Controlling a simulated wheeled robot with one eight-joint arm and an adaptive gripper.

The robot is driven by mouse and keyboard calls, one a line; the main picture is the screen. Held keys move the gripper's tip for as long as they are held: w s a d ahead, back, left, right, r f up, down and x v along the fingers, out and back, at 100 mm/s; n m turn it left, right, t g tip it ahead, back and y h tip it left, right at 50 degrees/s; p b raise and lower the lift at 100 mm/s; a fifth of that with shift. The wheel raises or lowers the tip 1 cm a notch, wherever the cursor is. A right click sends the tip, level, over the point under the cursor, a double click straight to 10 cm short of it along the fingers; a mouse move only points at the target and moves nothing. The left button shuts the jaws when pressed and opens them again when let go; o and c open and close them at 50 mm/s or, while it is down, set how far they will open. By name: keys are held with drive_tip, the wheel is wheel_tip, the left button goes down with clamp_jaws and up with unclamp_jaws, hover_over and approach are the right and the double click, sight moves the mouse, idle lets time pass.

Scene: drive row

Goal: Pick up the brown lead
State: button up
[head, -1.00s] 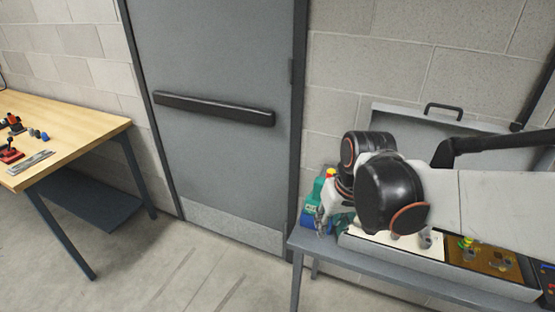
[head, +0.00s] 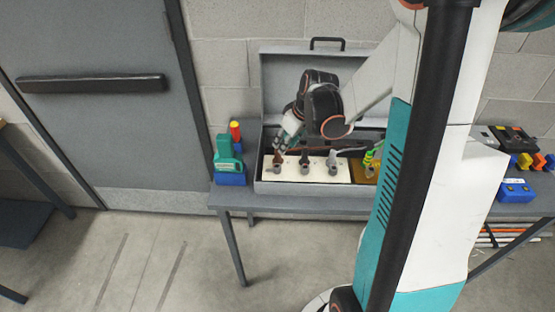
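The grey case (head: 262,180) lies open on the bench with a cream panel (head: 320,174) inside. Dark reddish-brown plugs stand in sockets on this panel, one at the left (head: 277,159) and one in the middle (head: 305,160). A brown strip, perhaps the brown lead (head: 318,148), shows behind them, partly hidden by my arm. My gripper (head: 283,147) points down just above the left brown plug. It is too small to tell whether it touches the plug or how its fingers stand.
A green bottle-like item (head: 227,152) and a red-topped yellow item (head: 235,130) stand left of the case on the bench (head: 230,198). Right of the cream panel is a brown panel with yellow-green parts (head: 372,160). A grey door (head: 90,120) is at the left.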

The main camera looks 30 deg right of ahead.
sight(278, 161)
drive_tip(key=x, duration=0.2)
drive_tip(key=shift+w+f, duration=0.15)
drive_tip(key=shift+f, duration=0.2)
drive_tip(key=shift+w+b+x, duration=0.15)
drive_tip(key=shift+b+x, duration=0.45)
drive_tip(key=shift+x, duration=0.7)
drive_tip(key=shift+w+b+x, duration=0.15)
drive_tip(key=shift+b+x, duration=0.45)
drive_tip(key=shift+x, duration=0.7)
drive_tip(key=shift+r, duration=0.2)
clamp_jaws()
